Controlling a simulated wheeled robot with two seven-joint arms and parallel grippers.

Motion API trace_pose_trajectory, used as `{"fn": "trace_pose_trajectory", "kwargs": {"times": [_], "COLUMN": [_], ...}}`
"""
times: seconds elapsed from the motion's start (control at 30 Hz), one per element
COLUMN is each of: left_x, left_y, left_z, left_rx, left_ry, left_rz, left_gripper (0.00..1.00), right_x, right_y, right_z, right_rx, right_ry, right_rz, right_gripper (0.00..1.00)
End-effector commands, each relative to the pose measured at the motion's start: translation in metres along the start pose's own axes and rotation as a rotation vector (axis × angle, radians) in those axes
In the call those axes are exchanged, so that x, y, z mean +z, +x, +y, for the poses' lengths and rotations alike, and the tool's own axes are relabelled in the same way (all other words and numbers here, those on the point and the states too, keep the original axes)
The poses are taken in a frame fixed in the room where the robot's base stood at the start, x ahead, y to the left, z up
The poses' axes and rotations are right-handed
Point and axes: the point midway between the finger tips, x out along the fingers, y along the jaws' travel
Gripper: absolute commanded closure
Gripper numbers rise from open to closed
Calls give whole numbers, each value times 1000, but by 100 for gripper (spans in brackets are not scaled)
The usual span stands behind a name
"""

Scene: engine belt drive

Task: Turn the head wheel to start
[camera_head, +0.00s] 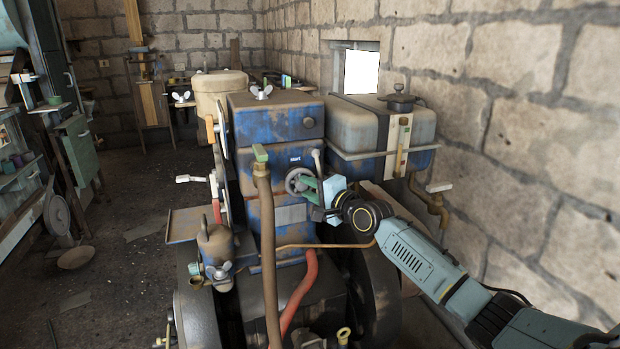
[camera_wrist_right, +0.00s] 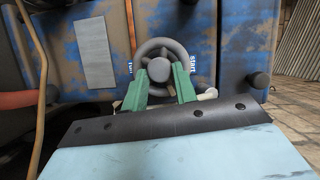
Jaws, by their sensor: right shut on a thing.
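The head wheel (camera_head: 297,180) is a small grey handwheel on the blue, rust-worn engine head, just below a "Start" label (camera_head: 295,159). In the right wrist view the wheel (camera_wrist_right: 161,44) shows its round rim and hub, with part of it hidden behind the fingers. My right gripper (camera_head: 312,187) reaches in from the right, and its green fingers are at the wheel. In the right wrist view my right gripper (camera_wrist_right: 160,80) has its fingertips on either side of the wheel's lower, near part, shut on it. My left gripper is not in view.
A grey and blue tank (camera_head: 365,125) stands right of the engine, close to the stone wall (camera_head: 540,120). A brown hose (camera_head: 267,240) and a red hose (camera_head: 300,285) run down the engine's front. The floor (camera_head: 125,240) at left is mostly clear.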

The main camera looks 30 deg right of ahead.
Motion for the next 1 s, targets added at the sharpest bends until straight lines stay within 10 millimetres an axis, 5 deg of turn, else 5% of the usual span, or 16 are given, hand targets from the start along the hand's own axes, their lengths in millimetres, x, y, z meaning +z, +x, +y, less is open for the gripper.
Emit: {"fn": "trace_pose_trajectory", "kwargs": {"times": [0.6,1.0], "left_x": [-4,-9], "left_y": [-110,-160], "left_z": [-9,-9], "left_rx": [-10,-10], "left_ry": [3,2], "left_rz": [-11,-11], "left_gripper": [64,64], "right_x": [1,5], "right_y": [0,2], "right_z": [-14,-14], "right_rx": [227,362], "right_ry": [-539,-868], "right_rz": [0,0], "right_gripper": [95,95]}}
